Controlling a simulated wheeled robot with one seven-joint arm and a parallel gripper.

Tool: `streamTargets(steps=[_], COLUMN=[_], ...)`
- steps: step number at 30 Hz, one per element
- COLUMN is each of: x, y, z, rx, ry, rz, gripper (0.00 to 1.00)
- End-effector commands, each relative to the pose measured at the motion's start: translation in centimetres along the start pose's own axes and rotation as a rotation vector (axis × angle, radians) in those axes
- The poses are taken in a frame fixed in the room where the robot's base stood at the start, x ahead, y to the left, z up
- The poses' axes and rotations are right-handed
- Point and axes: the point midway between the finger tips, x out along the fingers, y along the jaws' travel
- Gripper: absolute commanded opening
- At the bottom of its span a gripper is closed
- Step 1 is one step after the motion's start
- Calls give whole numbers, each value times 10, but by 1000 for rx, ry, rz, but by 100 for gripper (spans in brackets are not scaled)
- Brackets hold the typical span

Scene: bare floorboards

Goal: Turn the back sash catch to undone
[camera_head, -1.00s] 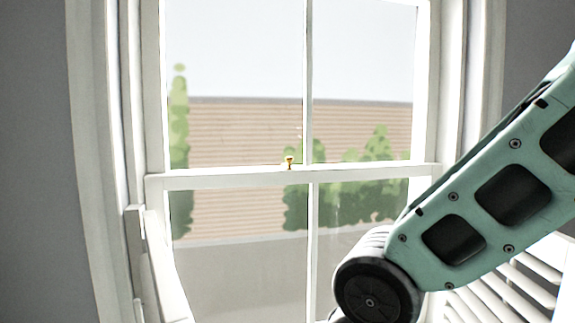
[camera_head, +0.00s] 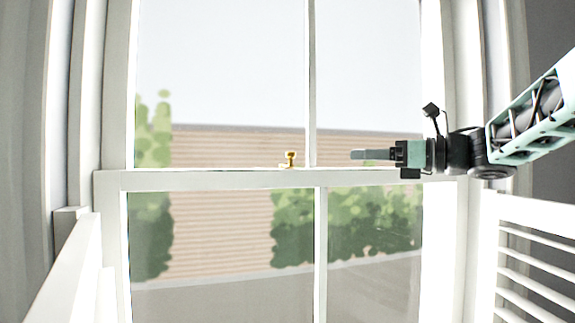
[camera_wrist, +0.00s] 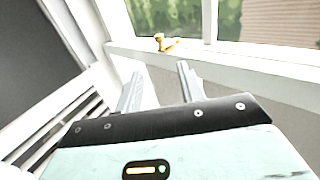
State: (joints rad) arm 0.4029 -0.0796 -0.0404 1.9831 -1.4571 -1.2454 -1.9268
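The brass sash catch (camera_head: 290,158) sits on the top of the white meeting rail (camera_head: 220,180), left of the central glazing bar in the head view. It also shows in the wrist view (camera_wrist: 166,42), beyond the fingertips and apart from them. My gripper (camera_head: 352,154) is to the right of the catch at about its height, pointing left towards it. In the wrist view its two grey fingers (camera_wrist: 157,80) are spread with nothing between them. The fine position of the catch's lever is too small to tell.
A white louvred shutter (camera_head: 535,255) stands at the right below my arm, and another white panel (camera_head: 65,275) at the left. The glass and the upright glazing bar (camera_head: 311,80) are behind the catch. The space between gripper and catch looks clear.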

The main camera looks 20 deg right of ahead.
Motion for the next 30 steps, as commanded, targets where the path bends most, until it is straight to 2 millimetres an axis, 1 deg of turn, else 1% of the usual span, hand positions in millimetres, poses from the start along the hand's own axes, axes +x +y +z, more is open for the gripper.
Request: streamTargets(steps=[5,21,27,30], x=[21,132,161,168], y=[1,1,1,1], z=[4,5,3,2], rx=[2,7,5,6], ry=[1,1,1,0], rz=[5,6,4,3], gripper=[39,39,39,39])
